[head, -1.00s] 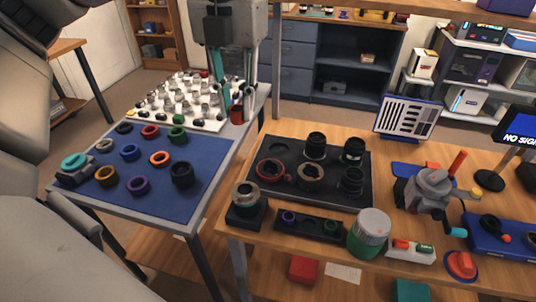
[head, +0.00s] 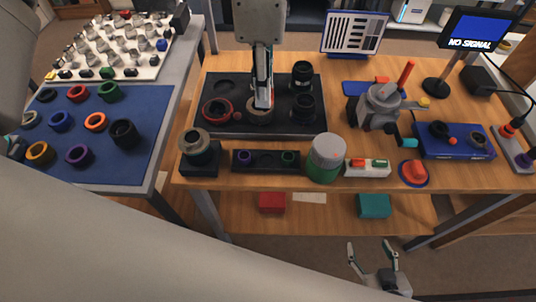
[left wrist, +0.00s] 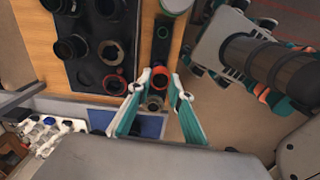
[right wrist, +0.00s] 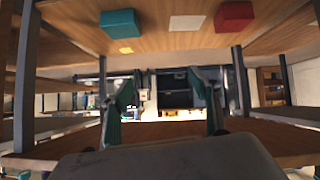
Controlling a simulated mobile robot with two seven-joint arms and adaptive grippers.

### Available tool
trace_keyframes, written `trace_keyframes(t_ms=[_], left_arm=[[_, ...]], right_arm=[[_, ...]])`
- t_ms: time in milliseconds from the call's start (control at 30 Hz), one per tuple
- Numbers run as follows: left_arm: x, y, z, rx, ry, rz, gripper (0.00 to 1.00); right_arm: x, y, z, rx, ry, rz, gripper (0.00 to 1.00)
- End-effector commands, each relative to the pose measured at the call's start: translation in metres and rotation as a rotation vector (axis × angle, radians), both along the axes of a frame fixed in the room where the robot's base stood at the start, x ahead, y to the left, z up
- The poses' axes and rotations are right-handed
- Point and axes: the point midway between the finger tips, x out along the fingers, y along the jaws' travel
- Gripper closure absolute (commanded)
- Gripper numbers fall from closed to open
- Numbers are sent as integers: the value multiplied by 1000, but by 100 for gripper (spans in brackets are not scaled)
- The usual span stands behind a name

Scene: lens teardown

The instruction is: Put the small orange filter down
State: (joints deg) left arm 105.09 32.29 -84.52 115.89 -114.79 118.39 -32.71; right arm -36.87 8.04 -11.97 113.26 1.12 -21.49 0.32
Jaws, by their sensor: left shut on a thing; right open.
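My left gripper (head: 262,104) points down from above and appears over the black lens tray (head: 222,128) in the head view. In the left wrist view its teal fingertips (left wrist: 163,80) are close together around a small orange-red ring, the small orange filter (left wrist: 159,71). The filter cannot be made out clearly in the head view. Below the fingers are the narrow dark holder (head: 266,168) with small rings and the lens on a black block (head: 200,162). My right gripper (head: 372,250) is open and empty, low in front of the bench.
A red ring (head: 216,111) and several black lenses stand in the tray. A green jar (head: 325,160) stands right of the narrow holder. A blue mat (head: 140,160) with several coloured rings lies at left. A grey device (head: 378,108) stands at right.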

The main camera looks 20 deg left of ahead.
Motion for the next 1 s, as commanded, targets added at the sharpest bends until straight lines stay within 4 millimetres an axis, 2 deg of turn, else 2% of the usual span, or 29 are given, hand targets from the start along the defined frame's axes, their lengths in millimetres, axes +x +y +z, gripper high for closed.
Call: trace_keyframes(t_ms=[167,600,700,1000], left_arm=[[-2,-1,-32,0,8,-19,90],[-2,-1,-135,1,6,-14,90],[-1,-1,-148,-1,4,-14,90],[-2,-1,-170,1,5,-14,90]], right_arm=[[0,0,-3,-1,1,0,38],[1,-2,-6,-8,-2,0,38],[2,-2,-5,-9,-5,0,38],[4,-2,-3,-9,-10,0,38]])
